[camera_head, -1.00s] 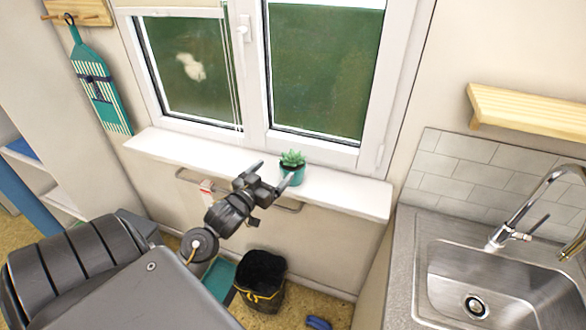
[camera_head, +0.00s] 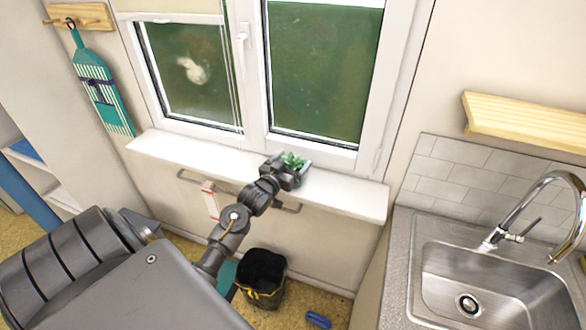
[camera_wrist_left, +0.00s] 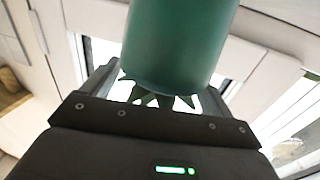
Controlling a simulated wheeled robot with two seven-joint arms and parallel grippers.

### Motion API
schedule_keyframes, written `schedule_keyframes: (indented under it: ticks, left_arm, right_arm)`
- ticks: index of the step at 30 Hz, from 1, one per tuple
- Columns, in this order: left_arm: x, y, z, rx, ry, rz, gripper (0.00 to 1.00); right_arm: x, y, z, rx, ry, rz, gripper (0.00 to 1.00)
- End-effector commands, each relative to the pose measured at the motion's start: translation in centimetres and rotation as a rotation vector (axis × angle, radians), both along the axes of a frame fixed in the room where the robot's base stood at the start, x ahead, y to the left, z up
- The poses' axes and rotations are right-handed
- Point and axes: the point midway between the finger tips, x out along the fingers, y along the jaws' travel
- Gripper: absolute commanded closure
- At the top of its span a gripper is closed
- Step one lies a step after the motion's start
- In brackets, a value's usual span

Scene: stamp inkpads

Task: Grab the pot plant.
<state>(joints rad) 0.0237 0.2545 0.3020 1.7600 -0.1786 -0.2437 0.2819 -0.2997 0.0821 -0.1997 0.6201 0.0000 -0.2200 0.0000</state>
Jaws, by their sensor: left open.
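The pot plant (camera_head: 292,160) is a small green succulent in a teal pot, standing on the white window sill (camera_head: 345,196). In the head view my left gripper (camera_head: 290,164) is at the plant, with a finger on each side, and hides most of the pot. In the left wrist view the teal pot (camera_wrist_left: 180,45) fills the upper middle, its dark leaves pointing down in the picture. The open fingers of the left gripper (camera_wrist_left: 165,85) show to either side of it. Whether they touch the pot cannot be told. My right gripper is out of view.
The window (camera_head: 322,75) is right behind the sill. A towel rail (camera_head: 285,208) runs below the sill. A black bin (camera_head: 262,275) stands on the floor below. A sink (camera_head: 470,285) with a tap is at the right. The sill is clear on both sides.

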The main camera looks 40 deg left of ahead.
Motion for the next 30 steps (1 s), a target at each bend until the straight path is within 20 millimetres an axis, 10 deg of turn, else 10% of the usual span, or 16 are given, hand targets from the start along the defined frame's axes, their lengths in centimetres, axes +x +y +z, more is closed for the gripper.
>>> schedule_keyframes:
  ticks: [8,22,30]
  left_arm:
    - [0.25,0.04,-0.06,0.000,0.000,0.000,0.15]
    - [0.24,0.03,-0.05,-0.001,0.000,0.000,0.77]
    - [0.26,0.06,0.18,0.000,-0.003,0.000,0.77]
  right_arm:
    - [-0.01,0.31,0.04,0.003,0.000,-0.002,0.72]
    - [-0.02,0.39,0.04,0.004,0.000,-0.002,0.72]
    - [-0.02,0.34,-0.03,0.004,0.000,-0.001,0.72]
